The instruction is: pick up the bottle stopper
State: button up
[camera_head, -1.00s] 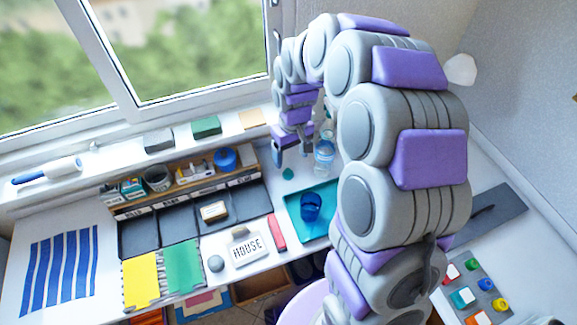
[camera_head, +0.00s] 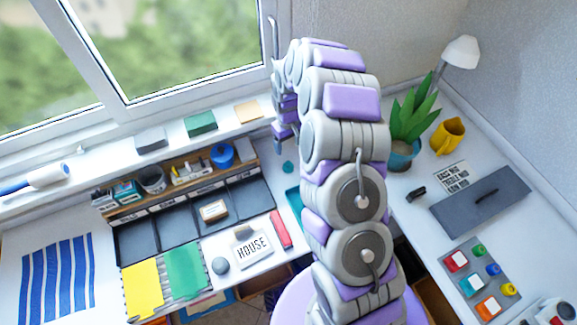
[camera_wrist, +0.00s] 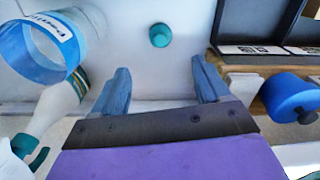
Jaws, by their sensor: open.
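A small teal stopper (camera_wrist: 160,35) stands on the white desk, near the top middle of the wrist view. In the head view the teal stopper (camera_head: 288,167) shows left of my arm, on clear white surface. My gripper (camera_wrist: 160,68) is open and empty, its two blue-grey fingers apart. The stopper shows beyond the fingertips, roughly midway between them, with nothing touching it. In the head view my gripper (camera_head: 281,132) hangs above the desk near the window sill, partly hidden by my arm.
In the wrist view a clear blue labelled container (camera_wrist: 35,50) and a white bottle with teal parts (camera_wrist: 60,105) are on the left. A blue round pot (camera_wrist: 290,100) and dark trays (camera_wrist: 255,25) are on the right. White desk around the stopper is clear.

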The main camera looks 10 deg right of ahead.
jog(key=b, duration=0.1)
send_over(288, 163)
notch_tip(288, 163, down, 7)
jog(key=shift+a+r, duration=0.1)
jog(key=shift+a, duration=0.05)
jog(key=shift+f+b, duration=0.35)
jog(key=shift+f, duration=0.45)
jog(key=f, duration=0.2)
jog(key=f+b, duration=0.1)
jog(key=f, duration=0.1)
jog(key=shift+d+f, duration=0.2)
jog(key=shift+f, duration=0.1)
jog(key=shift+r, duration=0.1)
jog(key=c, duration=1.1)
jog(key=shift+r, duration=0.1)
